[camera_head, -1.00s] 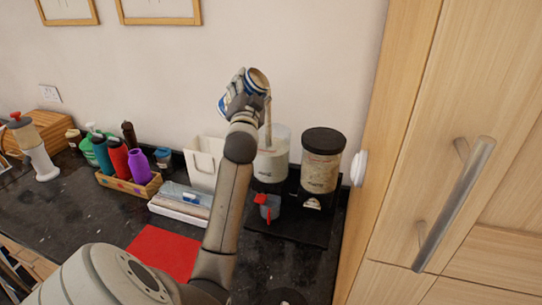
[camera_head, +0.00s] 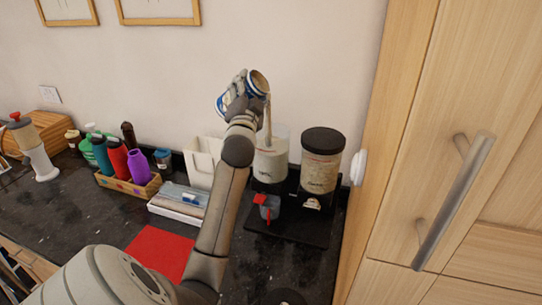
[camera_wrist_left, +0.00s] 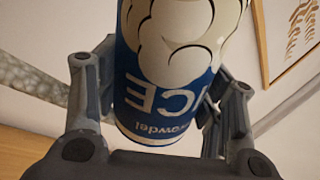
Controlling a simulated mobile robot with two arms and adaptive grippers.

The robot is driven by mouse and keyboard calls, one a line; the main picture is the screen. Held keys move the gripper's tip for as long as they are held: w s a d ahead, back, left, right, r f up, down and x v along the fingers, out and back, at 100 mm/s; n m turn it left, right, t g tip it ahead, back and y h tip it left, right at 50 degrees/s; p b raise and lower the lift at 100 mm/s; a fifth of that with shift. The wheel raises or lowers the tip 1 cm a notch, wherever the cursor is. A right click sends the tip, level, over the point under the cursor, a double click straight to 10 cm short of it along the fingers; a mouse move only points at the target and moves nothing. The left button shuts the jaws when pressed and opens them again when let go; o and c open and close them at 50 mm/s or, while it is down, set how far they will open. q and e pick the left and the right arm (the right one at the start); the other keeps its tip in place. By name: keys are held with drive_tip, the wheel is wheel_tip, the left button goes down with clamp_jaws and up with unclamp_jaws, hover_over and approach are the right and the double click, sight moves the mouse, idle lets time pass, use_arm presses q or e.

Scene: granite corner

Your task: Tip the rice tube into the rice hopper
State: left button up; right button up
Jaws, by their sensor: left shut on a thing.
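The rice tube (camera_head: 224,101) is blue and white and is held tilted in my left gripper (camera_head: 240,93), above the rice hopper (camera_head: 270,163). Its open brown mouth faces right, and a pale stream runs down from it into the hopper. The hopper is clear, lidless in view, and partly filled with white grains. In the left wrist view the tube (camera_wrist_left: 170,70) fills the space between the fingers (camera_wrist_left: 160,95), its lettering upside down. My right gripper is not in view.
A second hopper (camera_head: 321,160) with a black lid stands to the right on the same black base (camera_head: 290,225). A wooden cabinet with a long handle (camera_head: 452,200) bounds the right. A bottle caddy (camera_head: 128,187), a white box (camera_head: 180,203) and a red mat (camera_head: 160,252) lie to the left.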

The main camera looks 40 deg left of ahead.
use_arm(q)
drive_tip(key=shift+m, duration=0.3)
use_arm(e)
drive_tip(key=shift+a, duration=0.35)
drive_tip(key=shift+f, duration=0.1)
use_arm(q)
drive_tip(key=shift+a+f+m+t, duration=0.1)
drive_tip(key=shift+f+m+t, duration=0.2)
drive_tip(key=shift+m+t, duration=0.15)
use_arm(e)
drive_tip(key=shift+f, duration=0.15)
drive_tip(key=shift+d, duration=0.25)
use_arm(q)
drive_tip(key=shift+f+m+h+b, duration=0.25)
drive_tip(key=shift+m+h+b, duration=0.2)
drive_tip(key=shift+m, duration=0.1)
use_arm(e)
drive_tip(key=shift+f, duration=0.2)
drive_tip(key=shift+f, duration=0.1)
